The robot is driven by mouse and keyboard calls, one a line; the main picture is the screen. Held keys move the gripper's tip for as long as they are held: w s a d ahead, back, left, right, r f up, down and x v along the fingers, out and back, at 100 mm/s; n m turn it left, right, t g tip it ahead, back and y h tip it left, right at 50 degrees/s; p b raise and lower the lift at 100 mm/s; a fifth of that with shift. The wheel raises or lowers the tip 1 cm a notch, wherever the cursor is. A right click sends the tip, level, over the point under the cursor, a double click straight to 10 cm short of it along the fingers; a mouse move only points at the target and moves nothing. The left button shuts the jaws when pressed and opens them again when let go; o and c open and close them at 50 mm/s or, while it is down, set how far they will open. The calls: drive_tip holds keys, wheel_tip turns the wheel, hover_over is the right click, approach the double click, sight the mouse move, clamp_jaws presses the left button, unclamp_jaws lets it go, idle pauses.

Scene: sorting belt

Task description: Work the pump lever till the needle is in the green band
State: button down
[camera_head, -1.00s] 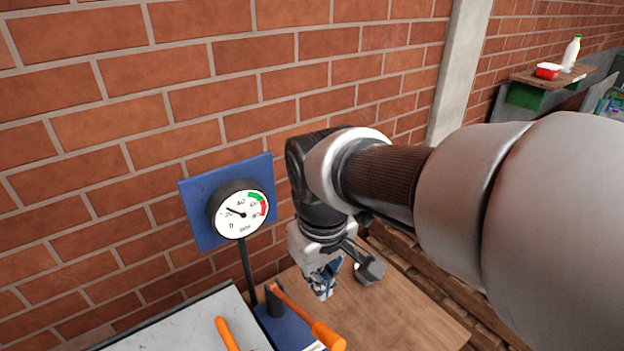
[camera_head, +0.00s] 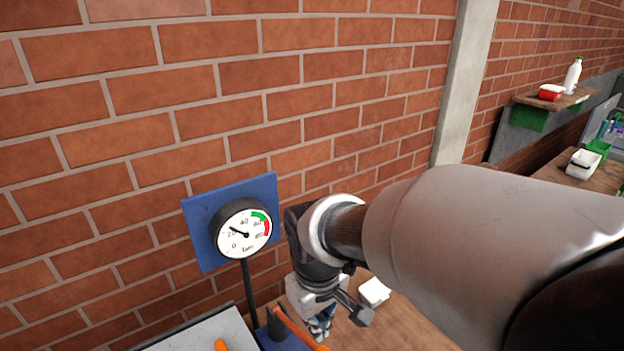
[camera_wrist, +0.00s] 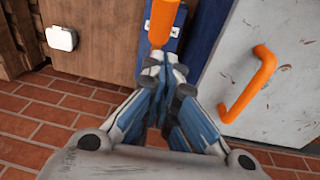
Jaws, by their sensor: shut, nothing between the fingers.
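The pressure gauge (camera_head: 243,231) has a white dial on a blue board (camera_head: 200,225). Its needle points up-left near 20, below the green band (camera_head: 259,215). The pump lever (camera_head: 290,325) has an orange grip, low in the head view, rising from a dark post on a blue base (camera_head: 265,340). Its orange grip (camera_wrist: 163,22) also shows at the top of the wrist view. My gripper (camera_head: 322,328) is shut and empty beside the lever. In the wrist view, its fingertips (camera_wrist: 164,62) lie just below the grip's end; I cannot tell whether they touch.
A white box (camera_head: 374,290) sits on the wooden table (camera_head: 395,325) right of my gripper. A grey panel (camera_wrist: 220,70) with an orange handle (camera_wrist: 250,88) stands right of the lever in the wrist view. The brick wall (camera_head: 100,140) closes off the back.

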drive_tip(key=f, duration=0.2)
drive_tip(key=d+f, duration=0.1)
drive_tip(key=f, duration=0.1)
drive_tip(key=shift+s+f+b, duration=0.15)
drive_tip(key=shift+f+b, duration=0.1)
drive_tip(key=shift+b, duration=0.15)
drive_tip(key=shift+s+d+f, duration=0.2)
drive_tip(key=shift+d+f, duration=0.05)
drive_tip(key=shift+f, duration=0.3)
